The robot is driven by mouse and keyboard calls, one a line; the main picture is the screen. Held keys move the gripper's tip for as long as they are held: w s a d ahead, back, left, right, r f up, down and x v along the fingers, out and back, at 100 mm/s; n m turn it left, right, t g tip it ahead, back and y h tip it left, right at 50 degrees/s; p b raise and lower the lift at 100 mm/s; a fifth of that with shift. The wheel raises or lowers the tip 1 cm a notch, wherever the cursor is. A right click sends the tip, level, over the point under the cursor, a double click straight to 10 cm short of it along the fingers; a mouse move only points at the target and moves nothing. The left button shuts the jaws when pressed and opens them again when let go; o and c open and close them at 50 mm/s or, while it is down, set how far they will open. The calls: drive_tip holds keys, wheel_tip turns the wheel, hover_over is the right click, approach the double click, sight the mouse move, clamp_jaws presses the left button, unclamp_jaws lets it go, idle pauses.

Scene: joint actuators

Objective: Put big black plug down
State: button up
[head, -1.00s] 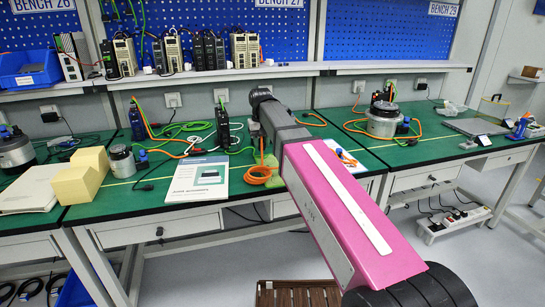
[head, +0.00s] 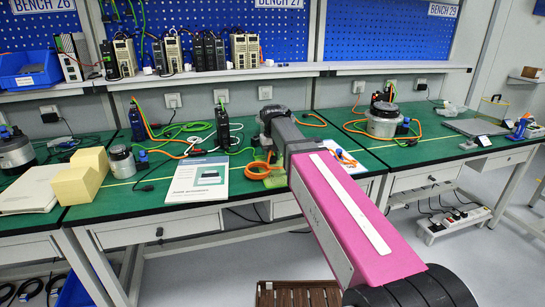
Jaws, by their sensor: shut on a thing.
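My arm reaches from the lower right to the middle green bench. My gripper (head: 266,157) is at its far end, low over the bench top, just right of the white booklet. It is partly hidden by my own wrist. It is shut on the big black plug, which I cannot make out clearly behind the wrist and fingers. A coiled orange cable (head: 262,174) lies right at the gripper, by the front of the bench. I cannot tell whether the plug touches the bench top.
The booklet (head: 195,181) lies left of the gripper. A black drive unit (head: 223,126) stands behind it. Yellow blocks (head: 82,178) and a grey round motor (head: 121,162) stand further left. Another motor (head: 382,121) stands on the right bench. Loose green and orange cables cross the bench.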

sight(272, 157)
drive_tip(key=shift+f, duration=0.1)
drive_tip(key=o, duration=1)
drive_tip(key=shift+o, duration=0.2)
wheel_tip(272, 157, up, 12)
